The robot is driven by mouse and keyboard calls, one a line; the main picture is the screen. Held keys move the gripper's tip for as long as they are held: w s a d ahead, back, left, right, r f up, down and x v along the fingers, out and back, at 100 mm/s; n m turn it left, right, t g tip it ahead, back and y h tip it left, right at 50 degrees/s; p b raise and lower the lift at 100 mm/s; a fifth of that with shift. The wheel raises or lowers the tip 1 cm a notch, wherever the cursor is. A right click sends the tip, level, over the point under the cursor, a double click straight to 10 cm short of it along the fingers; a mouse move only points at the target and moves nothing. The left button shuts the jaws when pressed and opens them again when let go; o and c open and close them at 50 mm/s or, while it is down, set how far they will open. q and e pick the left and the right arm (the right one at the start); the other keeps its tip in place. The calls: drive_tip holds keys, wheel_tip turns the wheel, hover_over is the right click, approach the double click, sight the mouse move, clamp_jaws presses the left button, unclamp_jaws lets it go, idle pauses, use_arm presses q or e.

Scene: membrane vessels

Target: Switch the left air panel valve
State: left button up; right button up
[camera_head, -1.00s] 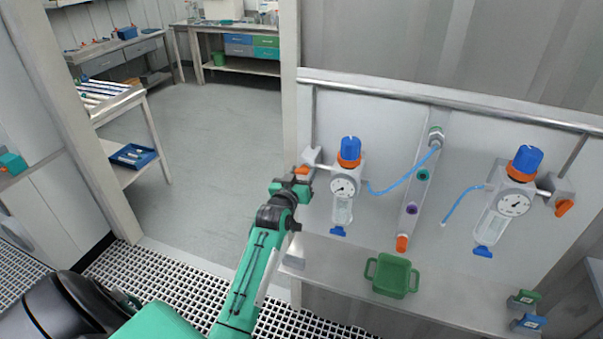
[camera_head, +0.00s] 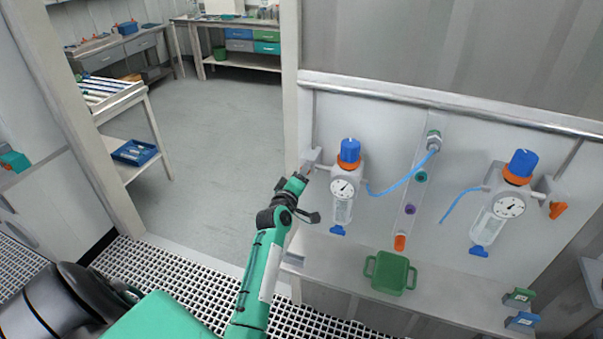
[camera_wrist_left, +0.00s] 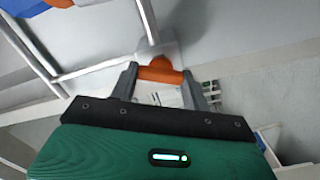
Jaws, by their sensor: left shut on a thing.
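The left air panel unit has a blue knob (camera_head: 350,150), an orange collar, a round gauge (camera_head: 343,188) and a clear bowl. Its valve's orange handle (camera_wrist_left: 160,74) shows in the left wrist view, lying between my left gripper's fingers (camera_wrist_left: 160,84), one on each side. My left gripper (camera_head: 303,178) is shut on this handle. In the head view the gripper is at the left end of the unit, and it hides most of the handle. The right panel's valve has an orange handle (camera_head: 557,210), apart from my gripper. My right gripper is not in view.
A grey shelf (camera_head: 450,300) runs below the panel and carries a green tray (camera_head: 391,272). A blue hose (camera_head: 400,181) curves right of the left unit. A door post (camera_head: 291,90) stands left of the panel, and open floor lies beyond it.

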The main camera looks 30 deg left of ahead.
use_arm(q)
drive_tip(key=n, duration=0.3)
drive_tip(key=shift+p, duration=0.3)
drive_tip(key=shift+n, duration=0.3)
drive_tip(key=o, duration=1)
drive_tip(key=shift+s, duration=0.1)
